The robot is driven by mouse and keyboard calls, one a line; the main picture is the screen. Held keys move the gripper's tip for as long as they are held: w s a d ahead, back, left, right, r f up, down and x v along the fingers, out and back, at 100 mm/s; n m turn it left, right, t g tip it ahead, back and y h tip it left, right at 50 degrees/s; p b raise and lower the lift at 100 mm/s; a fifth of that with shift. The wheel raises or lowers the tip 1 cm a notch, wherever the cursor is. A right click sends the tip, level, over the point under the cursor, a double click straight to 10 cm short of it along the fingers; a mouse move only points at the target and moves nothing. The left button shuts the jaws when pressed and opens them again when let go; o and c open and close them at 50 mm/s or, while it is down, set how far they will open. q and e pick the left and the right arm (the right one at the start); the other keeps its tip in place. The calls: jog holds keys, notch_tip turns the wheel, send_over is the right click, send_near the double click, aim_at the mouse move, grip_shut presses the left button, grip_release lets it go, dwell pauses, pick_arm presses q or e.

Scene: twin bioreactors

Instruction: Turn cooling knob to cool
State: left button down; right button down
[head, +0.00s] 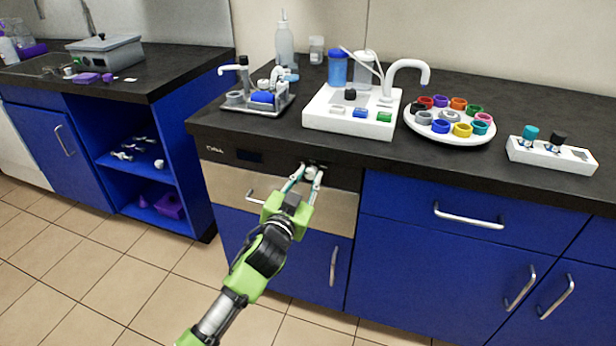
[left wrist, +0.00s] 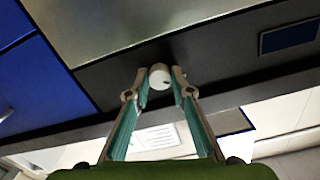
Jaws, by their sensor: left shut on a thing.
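The cooling knob (left wrist: 159,76) is a small white round knob on a dark control panel (left wrist: 110,88). It sits between the fingertips of my left gripper (left wrist: 160,86), which is shut on it. In the head view my left gripper (head: 305,175) reaches up to the panel (head: 222,147) under the worktop edge, and its fingers largely hide the knob. A small dark mark shows on the knob's face, but I cannot read its setting. My right gripper is not in view.
A dark display (head: 249,156) is left of the knob. Above, the black worktop carries a white tap unit (head: 335,118), a round tray of coloured rings (head: 410,121) and a white two-knob block (head: 583,164). A drawer handle (head: 255,197) sits below left. The tiled floor (head: 100,285) at left is clear.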

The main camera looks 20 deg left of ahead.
pick_arm(q)
jog(key=m+p, duration=0.3)
jog(key=m, duration=0.5)
jog(key=shift+p, duration=0.4)
jog(key=shift+m+p, duration=0.35)
jog(key=shift+m, duration=1.35)
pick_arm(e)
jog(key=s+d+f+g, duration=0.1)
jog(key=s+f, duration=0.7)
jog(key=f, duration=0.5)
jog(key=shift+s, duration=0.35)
pick_arm(q)
jog(key=c, duration=1.8)
grip_release()
jog(key=s, duration=1.2)
jog(key=shift+a, duration=0.15)
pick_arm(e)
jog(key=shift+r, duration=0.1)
